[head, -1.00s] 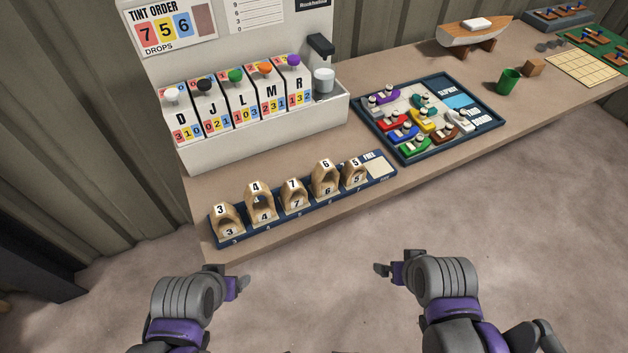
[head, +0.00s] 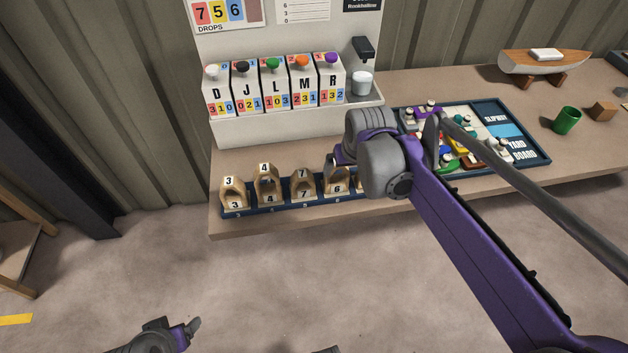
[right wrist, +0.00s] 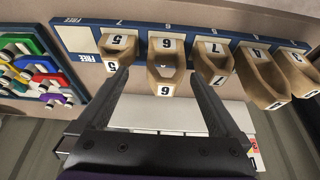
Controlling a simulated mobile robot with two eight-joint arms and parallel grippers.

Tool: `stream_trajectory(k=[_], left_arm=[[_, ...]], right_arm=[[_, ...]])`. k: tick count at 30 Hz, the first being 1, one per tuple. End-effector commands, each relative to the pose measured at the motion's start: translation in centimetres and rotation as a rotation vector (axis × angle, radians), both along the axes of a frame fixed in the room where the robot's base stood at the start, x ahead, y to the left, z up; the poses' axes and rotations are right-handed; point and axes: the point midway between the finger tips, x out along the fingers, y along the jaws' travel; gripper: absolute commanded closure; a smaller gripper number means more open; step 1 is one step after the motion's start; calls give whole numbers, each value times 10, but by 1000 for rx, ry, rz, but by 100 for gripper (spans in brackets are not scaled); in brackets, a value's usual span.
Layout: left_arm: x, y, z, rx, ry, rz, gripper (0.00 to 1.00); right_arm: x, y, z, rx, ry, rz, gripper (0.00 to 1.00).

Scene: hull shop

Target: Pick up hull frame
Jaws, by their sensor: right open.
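Several wooden arch-shaped hull frames stand upright in a row on a dark blue rack (head: 285,206) at the bench's front edge. Frames 3 (head: 234,193), 4 (head: 268,188) and 7 (head: 303,187) show clearly in the head view. Frame 6 (head: 337,186) is partly covered by my right arm, and frame 5 is mostly hidden there. In the right wrist view my right gripper (right wrist: 160,78) is open and empty, with frame 6 (right wrist: 166,72) between its fingers' lines and frame 5 (right wrist: 116,48) beside one fingertip. My left gripper (head: 190,330) hangs low, its jaws unclear.
Behind the rack stands a white tint dispenser (head: 290,128) with several lettered canisters and a cup (head: 362,83). A blue-rimmed board (head: 535,160) of coloured pieces lies to the right. A green cup (head: 566,120) and a model boat (head: 545,63) stand further right. The floor in front is clear.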

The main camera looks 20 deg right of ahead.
Motion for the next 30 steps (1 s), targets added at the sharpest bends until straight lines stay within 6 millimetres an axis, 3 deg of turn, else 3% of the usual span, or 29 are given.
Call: stream_trajectory(k=[4, 12, 30], left_arm=[[0, 0, -1, 0, 0, 0, 25], [-1, 0, -7, 0, 2, 0, 25], [-2, 0, -12, 0, 4, 0, 25]], right_arm=[[7, -4, -4, 0, 2, -8, 0], [23, -8, -42, 1, 2, -6, 0], [53, -10, -96, 1, 1, -7, 0]])
